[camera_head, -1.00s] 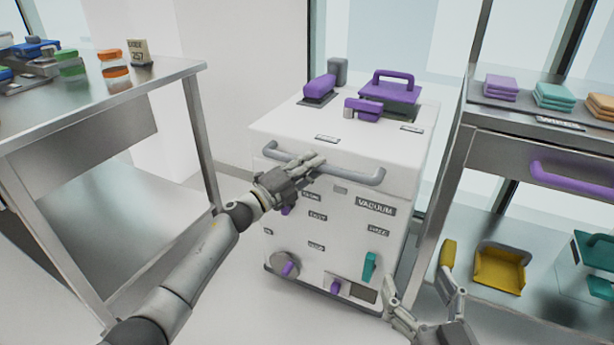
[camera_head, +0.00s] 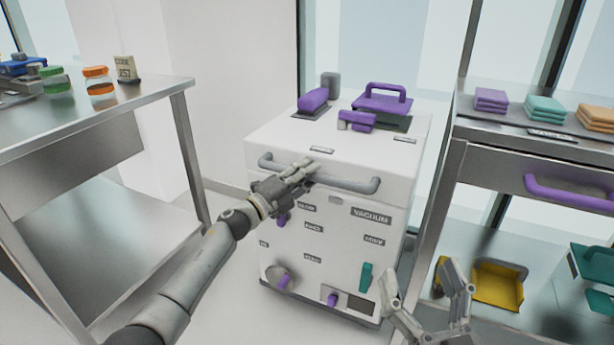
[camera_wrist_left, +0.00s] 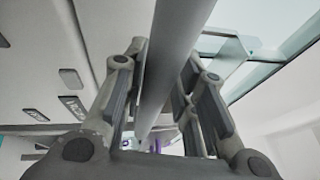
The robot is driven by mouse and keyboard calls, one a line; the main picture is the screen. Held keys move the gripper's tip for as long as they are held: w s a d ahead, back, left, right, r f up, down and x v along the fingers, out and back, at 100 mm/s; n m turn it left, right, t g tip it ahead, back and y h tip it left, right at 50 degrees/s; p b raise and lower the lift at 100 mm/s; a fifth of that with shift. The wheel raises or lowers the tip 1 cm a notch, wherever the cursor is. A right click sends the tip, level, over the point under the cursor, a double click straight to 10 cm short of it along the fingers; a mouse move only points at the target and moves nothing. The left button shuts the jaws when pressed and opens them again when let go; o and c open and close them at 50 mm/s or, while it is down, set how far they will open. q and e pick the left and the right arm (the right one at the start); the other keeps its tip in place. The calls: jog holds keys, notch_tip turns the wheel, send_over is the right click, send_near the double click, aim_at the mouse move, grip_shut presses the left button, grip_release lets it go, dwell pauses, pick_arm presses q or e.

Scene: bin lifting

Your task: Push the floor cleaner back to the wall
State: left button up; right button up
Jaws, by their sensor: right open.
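The floor cleaner is a white boxy vacuum (camera_head: 335,230) with purple parts on top and a grey bar handle (camera_head: 362,186) across its front. It stands upright between two metal tables, near the window wall. My left gripper (camera_head: 300,172) is shut on the handle, left of its middle. In the left wrist view the grey handle (camera_wrist_left: 172,50) runs between the two fingers of my left gripper (camera_wrist_left: 163,90). My right gripper (camera_head: 428,285) is open and empty, low in front of the vacuum's right side.
A metal table (camera_head: 110,100) with jars and a code card is at the left. A metal shelf unit (camera_head: 450,150) with folded cloths, a purple drawer handle and a yellow dustpan (camera_head: 497,283) is close on the right. Some floor shows between the left table and the vacuum.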

pick_arm(q)
jog(key=shift+o, duration=1)
jog(key=shift+d+f, duration=0.1)
jog(key=shift+f, duration=0.05)
jog(key=shift+s+a+f, duration=0.2)
jog(key=shift+s+a, duration=0.3)
jog(key=v, duration=1)
jog(key=shift+s+a, duration=0.2)
jog(key=shift+a, duration=0.05)
jog(key=shift+r, duration=0.1)
